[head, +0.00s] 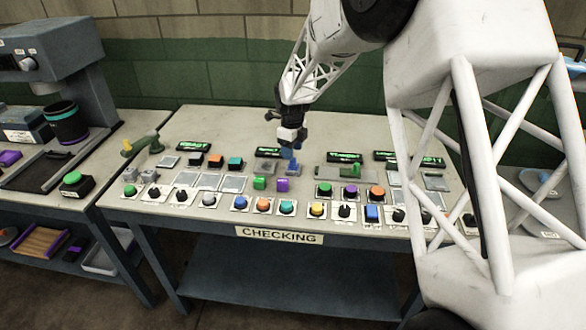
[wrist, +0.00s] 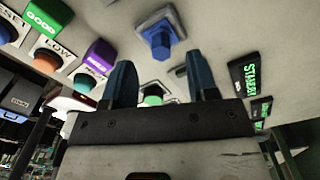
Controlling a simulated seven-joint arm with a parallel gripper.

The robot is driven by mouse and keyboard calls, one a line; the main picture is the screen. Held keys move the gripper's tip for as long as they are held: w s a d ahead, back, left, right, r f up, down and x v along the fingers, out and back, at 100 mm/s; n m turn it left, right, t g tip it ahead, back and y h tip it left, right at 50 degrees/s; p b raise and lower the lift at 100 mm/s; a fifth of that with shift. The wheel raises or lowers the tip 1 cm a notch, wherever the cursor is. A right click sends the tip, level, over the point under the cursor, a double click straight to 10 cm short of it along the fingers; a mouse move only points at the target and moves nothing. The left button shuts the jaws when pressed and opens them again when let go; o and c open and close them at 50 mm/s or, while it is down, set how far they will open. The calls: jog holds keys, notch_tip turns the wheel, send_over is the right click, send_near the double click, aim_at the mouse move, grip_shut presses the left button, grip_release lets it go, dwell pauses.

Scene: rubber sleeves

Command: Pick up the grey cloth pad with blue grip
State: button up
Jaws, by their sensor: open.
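The grey cloth pad (wrist: 177,19) is a small pale square with a blue hexagonal grip (wrist: 158,38) standing on it, at the top middle of the wrist view. In the head view a small blue-grey thing just below my gripper, beside the purple block, appears to be this grip (head: 292,175). My gripper (head: 288,153) hangs over the middle of the checking table, fingers down. In the wrist view its two dark blue fingers (wrist: 163,82) are apart with nothing held between them. The pad lies beyond the fingertips, apart from them.
The table (head: 225,120) carries rows of buttons and knobs along its front. A green block (head: 260,183) and a purple block (head: 282,185) stand close to the pad. Dark signs with green lettering (head: 194,146) stand behind. The table's back strip is mostly clear.

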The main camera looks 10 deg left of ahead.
aim_at(293, 161)
jog(key=shift+d+f, duration=0.1)
jog(key=shift+f, duration=2.5)
grip_shut()
